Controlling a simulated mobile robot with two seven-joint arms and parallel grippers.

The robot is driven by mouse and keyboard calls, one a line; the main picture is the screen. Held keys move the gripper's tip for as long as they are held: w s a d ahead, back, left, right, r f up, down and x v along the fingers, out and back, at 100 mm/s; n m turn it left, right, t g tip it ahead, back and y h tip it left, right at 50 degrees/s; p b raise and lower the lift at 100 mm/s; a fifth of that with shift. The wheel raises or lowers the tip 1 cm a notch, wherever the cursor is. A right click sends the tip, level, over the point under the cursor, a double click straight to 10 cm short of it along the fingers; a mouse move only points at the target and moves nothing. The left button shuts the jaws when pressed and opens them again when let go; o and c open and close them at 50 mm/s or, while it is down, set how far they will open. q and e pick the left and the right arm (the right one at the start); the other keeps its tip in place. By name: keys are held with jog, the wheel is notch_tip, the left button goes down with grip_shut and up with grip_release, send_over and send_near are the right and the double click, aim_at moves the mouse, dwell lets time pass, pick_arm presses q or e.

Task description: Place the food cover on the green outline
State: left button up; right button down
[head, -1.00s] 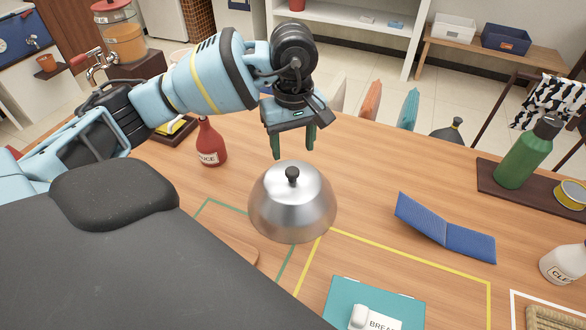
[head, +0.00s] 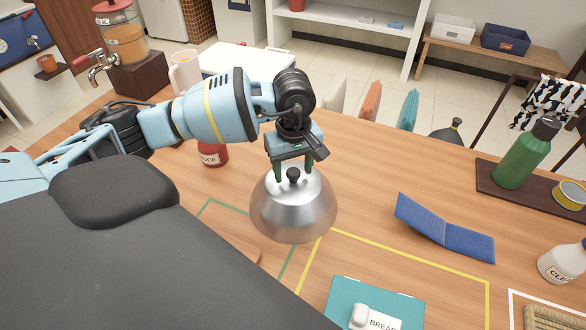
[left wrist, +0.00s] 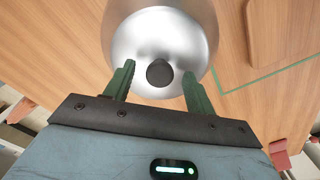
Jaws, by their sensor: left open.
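The silver dome-shaped food cover (head: 293,212) with a black knob stands on the wooden table, on the right part of the green outline (head: 213,201) and near a corner of the yellow outline. Part of the green outline is hidden by my body and the cover. My left gripper (head: 292,178) is open, its green fingers pointing down at the knob. In the left wrist view the fingers (left wrist: 155,88) stand on either side of the black knob (left wrist: 159,72), with gaps, over the cover (left wrist: 160,30). My right gripper is not in view.
A red sauce bottle (head: 213,154) stands left of the cover. A wooden board (head: 240,252) lies at the lower left. Table between cover and mat is clear.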

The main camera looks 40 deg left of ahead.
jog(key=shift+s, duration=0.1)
pick_arm(q)
grip_shut()
jog(key=shift+r, duration=0.15)
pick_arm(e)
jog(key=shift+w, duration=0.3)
